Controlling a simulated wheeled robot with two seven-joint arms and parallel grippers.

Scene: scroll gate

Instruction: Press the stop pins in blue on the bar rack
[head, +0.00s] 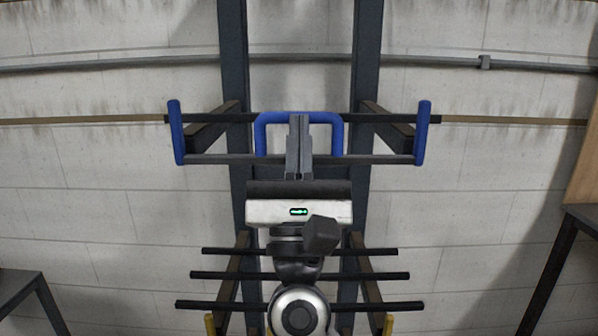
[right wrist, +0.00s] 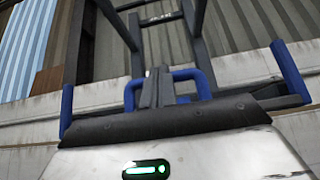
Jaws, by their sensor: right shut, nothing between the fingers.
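The bar rack has two dark uprights (head: 366,70) against the wall. Blue upright pins stand at the ends of its upper arms, one on the left (head: 175,132) and one on the right (head: 422,132). Both pins also show in the right wrist view, at left (right wrist: 66,110) and right (right wrist: 291,72). A blue U-shaped handle (head: 261,130) sits between the uprights. My right gripper (head: 299,118) is shut and empty, pointing up in front of the handle and hiding part of it. I cannot tell whether it touches. My left gripper is not in view.
A thin grey bar (head: 225,159) runs between the pins. Dark table frames stand at the lower left (head: 22,288) and right (head: 580,216).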

